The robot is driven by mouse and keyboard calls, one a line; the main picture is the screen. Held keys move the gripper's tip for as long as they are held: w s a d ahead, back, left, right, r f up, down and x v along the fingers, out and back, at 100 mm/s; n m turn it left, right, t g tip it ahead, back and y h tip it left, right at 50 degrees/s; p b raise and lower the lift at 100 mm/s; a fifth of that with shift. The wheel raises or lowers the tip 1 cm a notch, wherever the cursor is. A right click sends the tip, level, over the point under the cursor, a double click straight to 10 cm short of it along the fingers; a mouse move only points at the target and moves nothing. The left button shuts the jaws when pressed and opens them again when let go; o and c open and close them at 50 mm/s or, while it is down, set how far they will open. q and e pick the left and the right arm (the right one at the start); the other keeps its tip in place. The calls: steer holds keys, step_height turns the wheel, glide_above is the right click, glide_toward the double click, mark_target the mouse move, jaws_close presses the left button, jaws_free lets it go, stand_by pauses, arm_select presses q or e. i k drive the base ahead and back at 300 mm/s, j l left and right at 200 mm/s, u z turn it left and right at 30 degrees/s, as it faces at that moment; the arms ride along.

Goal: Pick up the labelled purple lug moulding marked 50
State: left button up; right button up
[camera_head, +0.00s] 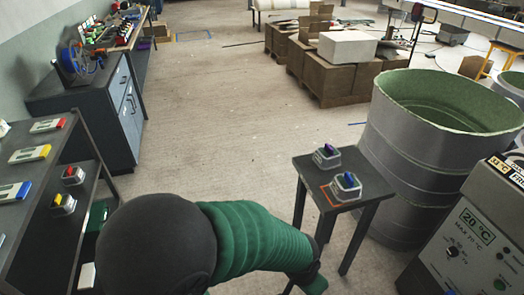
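A small dark table (313,172) stands right of centre and bears two light grey mouldings. The rear moulding (327,157) has a purple top part. The mouldings stand apart. Both have pale label areas, but the number 50 cannot be read on either. A dark rounded part and green sleeve of my own arm cross the bottom of the view, in front of the table. No gripper shows.
A large grey drum (413,160) stands close right of the table, with a control box (470,235) in front of it. A dark rack (75,175) at left holds several coloured items. Boxes (335,75) stand behind. The floor between is clear.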

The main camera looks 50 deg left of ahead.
mark_target(326, 156)
steer(key=u, duration=1)
steer(key=j+z, duration=0.35)
steer(key=j, duration=0.8)
